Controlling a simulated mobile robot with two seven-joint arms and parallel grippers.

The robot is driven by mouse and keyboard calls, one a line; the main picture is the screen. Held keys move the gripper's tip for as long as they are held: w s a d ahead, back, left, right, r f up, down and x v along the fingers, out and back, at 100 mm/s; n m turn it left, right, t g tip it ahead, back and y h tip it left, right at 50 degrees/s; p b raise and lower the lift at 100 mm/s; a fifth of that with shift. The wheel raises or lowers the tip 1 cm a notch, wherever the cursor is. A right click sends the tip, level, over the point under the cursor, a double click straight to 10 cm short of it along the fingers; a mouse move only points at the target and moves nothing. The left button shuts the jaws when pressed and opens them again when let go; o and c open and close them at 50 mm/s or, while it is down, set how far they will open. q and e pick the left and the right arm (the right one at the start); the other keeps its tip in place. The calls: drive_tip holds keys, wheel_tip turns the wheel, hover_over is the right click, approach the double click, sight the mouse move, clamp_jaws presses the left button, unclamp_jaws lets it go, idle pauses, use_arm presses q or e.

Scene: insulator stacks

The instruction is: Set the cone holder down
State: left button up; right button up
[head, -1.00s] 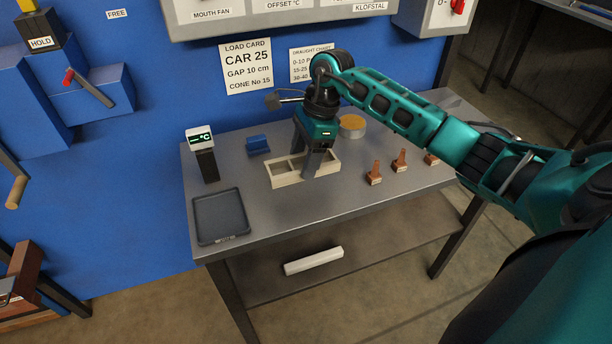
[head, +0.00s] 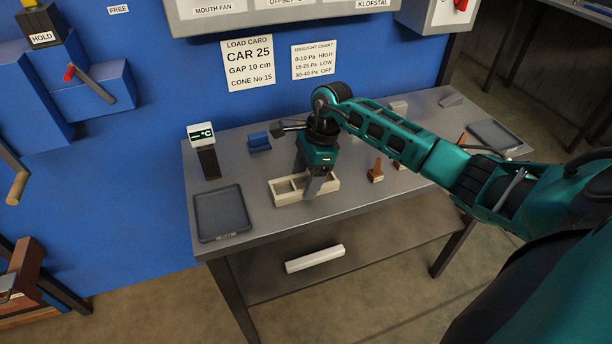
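The cone holder, a cream box with compartments (head: 284,198), is at the front middle of the grey table. My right gripper (head: 313,188) reaches down into it from above, with its fingers at the box's wall, and appears shut on it. The box is level and at or very near the tabletop; I cannot tell whether it touches. One brown cone on a small base (head: 376,171) stands to the right of the box. Others are partly hidden behind my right arm. My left gripper is not in view.
A dark tray (head: 221,237) lies at the table's left front. A temperature display (head: 203,137) and a blue block (head: 259,142) stand behind. Another dark tray (head: 494,134) and a pale block (head: 399,106) are at the right. A load card (head: 248,64) hangs on the blue wall.

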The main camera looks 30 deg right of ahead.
drive_tip(key=o, duration=0.4)
